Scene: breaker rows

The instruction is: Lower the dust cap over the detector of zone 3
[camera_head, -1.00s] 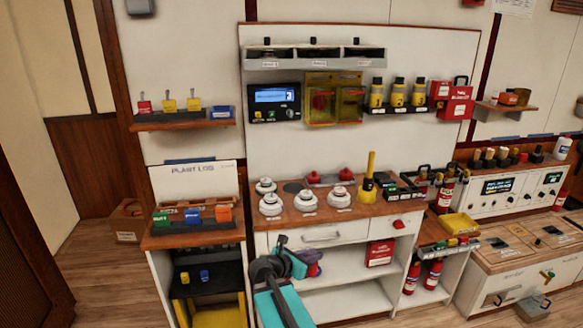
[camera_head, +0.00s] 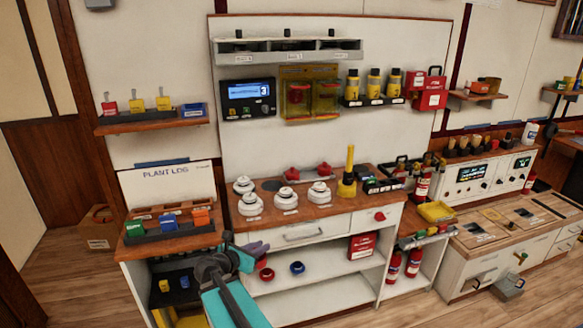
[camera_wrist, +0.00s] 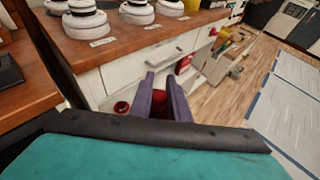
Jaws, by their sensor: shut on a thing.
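My gripper (camera_head: 262,247) is low in front of the bench's open shelf, below the drawer. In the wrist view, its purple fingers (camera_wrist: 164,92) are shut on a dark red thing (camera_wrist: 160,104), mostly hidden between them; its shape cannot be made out. White round detectors stand on the wooden bench top, with a front row of left (camera_head: 250,204), middle (camera_head: 286,198) and right (camera_head: 320,193). Another (camera_head: 243,185) is behind the left one. Their labels are too small to read. A red round cap (camera_head: 265,273) and a blue one (camera_head: 297,268) lie on the shelf.
The bench top (camera_head: 305,211) is above my gripper, and its drawer front (camera_head: 300,232) is close behind. Two red knobbed pieces (camera_head: 291,174) and a yellow upright tool (camera_head: 348,175) stand on it. A display panel (camera_head: 249,97) hangs on the wall. Floor in front is clear.

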